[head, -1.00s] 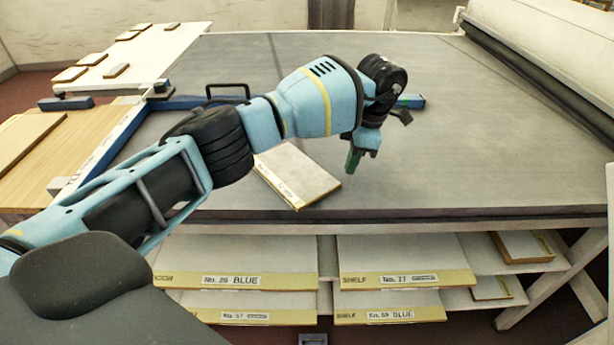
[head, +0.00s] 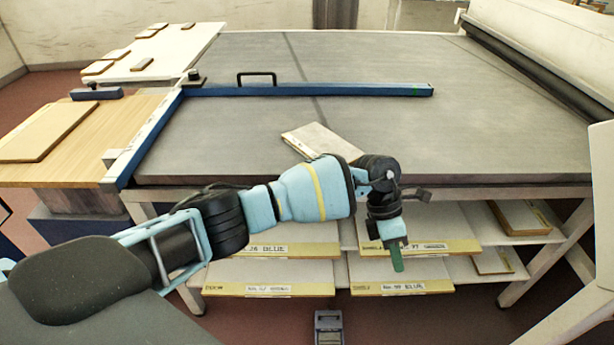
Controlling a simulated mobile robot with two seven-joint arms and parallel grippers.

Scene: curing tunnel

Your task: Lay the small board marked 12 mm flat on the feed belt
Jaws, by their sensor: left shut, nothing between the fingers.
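A small pale board (head: 318,141) lies on the grey feed belt (head: 480,130), near its front edge. It looks flat and sits at an angle. My left forearm hides its near side, and I cannot read a marking on it. My left gripper (head: 397,262) is shut and empty, pointing down. It is in front of the belt's front edge, to the right of and nearer than the board, apart from it. My right gripper is not in view.
A blue fence bar (head: 310,89) with a black handle crosses the belt behind the board. Shelves with labelled boards (head: 400,287) are under the belt. A white table (head: 190,45) with several small boards stands at the back left. The belt's right half is clear.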

